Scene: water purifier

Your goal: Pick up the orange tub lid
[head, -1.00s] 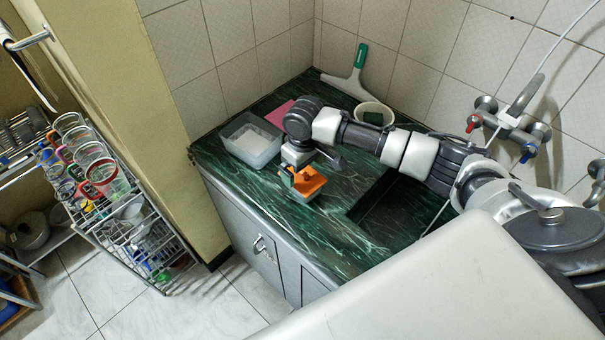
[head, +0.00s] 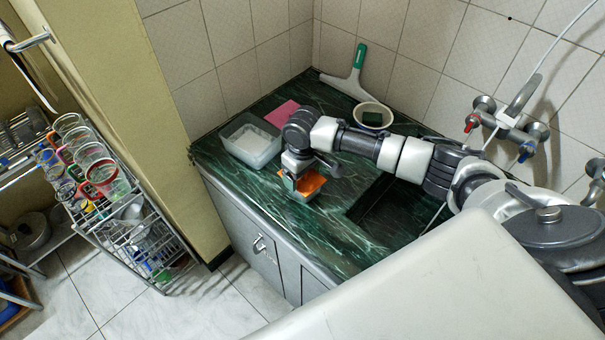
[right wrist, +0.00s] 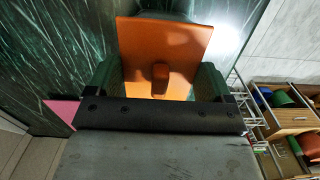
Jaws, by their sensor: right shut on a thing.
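The orange tub lid (head: 312,184) is a flat square with a small orange knob. It sits at the top of a small pale tub (head: 306,198) on the green marble counter; I cannot tell whether there is a gap between them. My right gripper (head: 293,183) is down at the lid and hides its left part. In the right wrist view the lid (right wrist: 165,40) lies between my right gripper's two green-padded fingers (right wrist: 160,82), with the knob in the middle. The right gripper is shut on the lid. My left gripper is not in view.
A clear plastic container (head: 251,140) stands just left of my right gripper, with a pink cloth (head: 283,114) behind it. A bowl (head: 373,117) and a squeegee (head: 350,84) are at the wall. The dark sink (head: 385,208) lies to the right. Counter in front is clear.

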